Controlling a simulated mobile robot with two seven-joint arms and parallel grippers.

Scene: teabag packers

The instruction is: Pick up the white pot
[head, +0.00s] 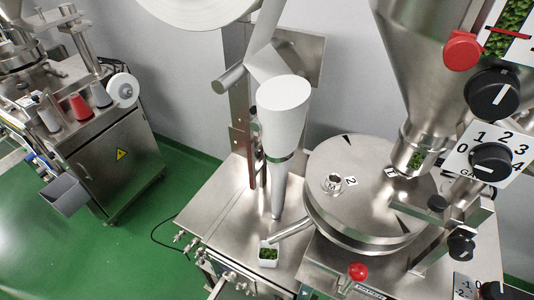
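A small white pot (268,261) with green leaves in it stands upright on the steel machine top (222,217), at the lower middle of the head view. The end of a slanted metal chute sits just above and to the right of it. Neither of my grippers is in view.
A round steel turntable (350,180) with a hopper (425,60) above it fills the right side. A tall white tapered tube (284,120) stands behind the pot. A red knob (358,271) is at the lower right. Green floor lies open at the left, before another machine (110,150).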

